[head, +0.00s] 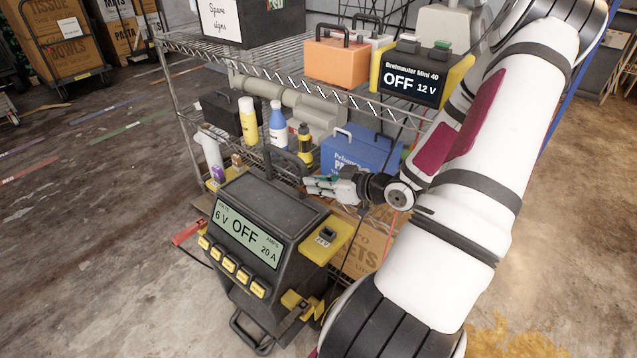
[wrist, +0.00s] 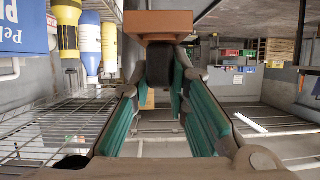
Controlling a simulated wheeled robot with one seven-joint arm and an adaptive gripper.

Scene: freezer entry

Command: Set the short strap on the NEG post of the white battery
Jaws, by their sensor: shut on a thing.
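In the wrist view my gripper (wrist: 160,75) is shut on a copper-brown piece with a dark part between the fingertips, which looks like the short strap (wrist: 163,24). The strap cannot be made out in the head view. I cannot pick out the white battery or its NEG post for sure in either view.
The dark charger (head: 250,245), reading OFF, stands close in front of my gripper. A blue case (head: 362,152) and several bottles (head: 277,125) are on the rack behind. An orange box (head: 337,61) and a yellow-and-black charger (head: 415,78) sit on the top shelf (head: 230,54).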

